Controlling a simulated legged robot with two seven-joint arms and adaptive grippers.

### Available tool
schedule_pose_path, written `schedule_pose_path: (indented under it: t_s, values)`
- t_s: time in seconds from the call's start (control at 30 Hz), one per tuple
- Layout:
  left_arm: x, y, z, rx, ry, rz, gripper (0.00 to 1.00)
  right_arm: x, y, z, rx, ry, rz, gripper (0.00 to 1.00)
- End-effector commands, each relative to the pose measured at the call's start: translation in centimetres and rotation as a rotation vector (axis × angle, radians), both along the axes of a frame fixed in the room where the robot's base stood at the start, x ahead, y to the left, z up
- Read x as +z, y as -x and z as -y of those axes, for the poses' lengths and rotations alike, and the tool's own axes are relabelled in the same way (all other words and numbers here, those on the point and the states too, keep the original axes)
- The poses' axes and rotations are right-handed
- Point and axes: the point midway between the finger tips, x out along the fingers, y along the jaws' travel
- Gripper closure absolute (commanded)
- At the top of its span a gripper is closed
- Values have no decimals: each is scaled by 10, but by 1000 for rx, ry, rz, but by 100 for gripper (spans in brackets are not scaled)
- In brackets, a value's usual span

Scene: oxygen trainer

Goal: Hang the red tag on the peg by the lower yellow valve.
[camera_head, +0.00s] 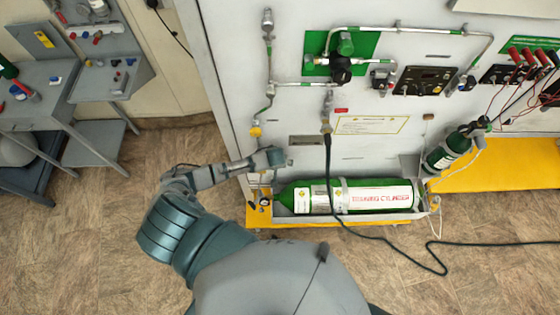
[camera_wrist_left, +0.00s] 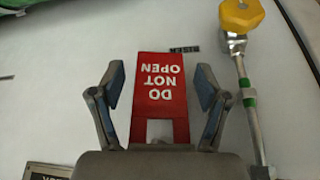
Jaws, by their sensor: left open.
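The red tag (camera_wrist_left: 160,90), lettered DO NOT OPEN, appears upside down in the left wrist view. It lies between the two spread fingers of my left gripper (camera_wrist_left: 158,90), with a gap on each side. Its near end has a pale cut-out by the palm. I cannot make out the peg or whether the tag hangs on it. The lower yellow valve (camera_wrist_left: 241,15) is at the upper right there, on a metal pipe. In the head view the valve (camera_head: 255,132) is just above my left gripper (camera_head: 276,157), which hides the tag.
A green cylinder (camera_head: 310,196) lies in a holder below my gripper. A dark hose (camera_head: 328,165) hangs from the panel to its right and runs along the floor. A grey workbench (camera_head: 35,95) stands at the left. A small red label (camera_head: 341,110) is on the panel.

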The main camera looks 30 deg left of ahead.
Motion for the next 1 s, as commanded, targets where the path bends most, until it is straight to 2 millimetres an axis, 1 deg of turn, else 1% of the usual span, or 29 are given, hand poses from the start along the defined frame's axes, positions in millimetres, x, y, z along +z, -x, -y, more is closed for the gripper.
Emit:
schedule_pose_path:
  t_s: [0.03, 0.07, 0.17, 0.27, 0.5, 0.6, 0.7, 0.83, 1.0]
  values:
    - [-4, 4, -2, 1, -4, -10, 24, -1, 0, -3, -1, -4, -1, 23]
    - [-3, 4, -1, 1, -4, -10, 24, -1, 0, -4, -1, -5, 0, 23]
    - [6, 7, 0, 0, -3, -7, 24, -1, 0, -4, -1, -5, 0, 23]
    - [22, 13, 3, -1, 0, -4, 24, -1, 0, -4, -1, -5, 0, 23]
    - [74, 33, 10, -2, 0, 0, 24, 0, 1, -4, -1, -5, 0, 23]
    - [91, 39, 13, -2, -1, 1, 24, 0, 0, -4, 0, -5, 0, 23]
    - [102, 43, 14, -1, -2, 1, 24, 0, 0, -4, 0, -5, 0, 23]
    - [109, 46, 15, -1, -2, 1, 24, 0, 0, -4, 0, -5, -1, 23]
    - [110, 47, 15, 0, -1, 1, 24, 0, 0, -4, 0, -5, 0, 23]
